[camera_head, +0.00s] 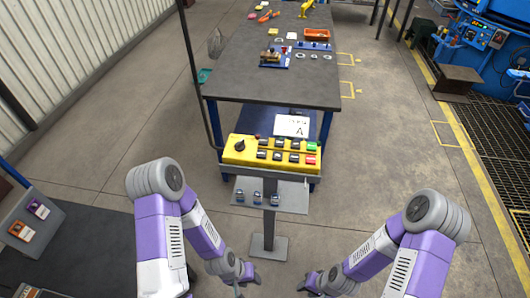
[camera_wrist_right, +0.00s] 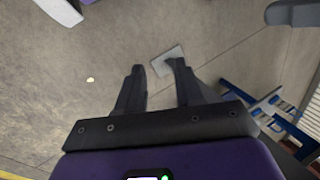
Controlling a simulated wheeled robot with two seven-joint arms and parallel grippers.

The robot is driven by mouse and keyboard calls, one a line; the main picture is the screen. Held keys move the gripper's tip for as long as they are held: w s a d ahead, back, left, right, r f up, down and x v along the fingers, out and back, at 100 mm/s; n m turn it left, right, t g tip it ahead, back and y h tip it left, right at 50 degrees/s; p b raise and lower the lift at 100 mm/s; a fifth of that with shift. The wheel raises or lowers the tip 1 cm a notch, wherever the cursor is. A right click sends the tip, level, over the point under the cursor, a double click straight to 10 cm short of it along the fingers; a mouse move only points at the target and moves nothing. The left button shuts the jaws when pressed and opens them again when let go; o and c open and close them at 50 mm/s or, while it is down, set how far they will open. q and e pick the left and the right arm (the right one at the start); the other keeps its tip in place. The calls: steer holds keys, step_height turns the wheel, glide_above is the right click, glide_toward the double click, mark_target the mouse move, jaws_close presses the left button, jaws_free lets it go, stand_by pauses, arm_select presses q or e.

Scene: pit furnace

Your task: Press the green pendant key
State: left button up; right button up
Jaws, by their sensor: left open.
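The green key (camera_head: 312,147) is at the far right end of the upper row on the yellow pendant box (camera_head: 231,157), above a red key (camera_head: 311,160). The box is on a grey stand (camera_head: 269,225) in front of the workbench. My left gripper (camera_head: 247,281) is low, near the stand's foot, below and left of the green key. It is open, and nothing shows in it. My right gripper (camera_head: 308,283) is low and right of the foot. In the right wrist view its fingers (camera_wrist_right: 157,72) are apart and empty. Both grippers are clear of the box.
A shelf with several small padlock-like items (camera_head: 257,197) sits under the box. A dark table (camera_head: 85,250) with a card rack stands at left.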

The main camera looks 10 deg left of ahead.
jaws_close()
stand_by(1.4)
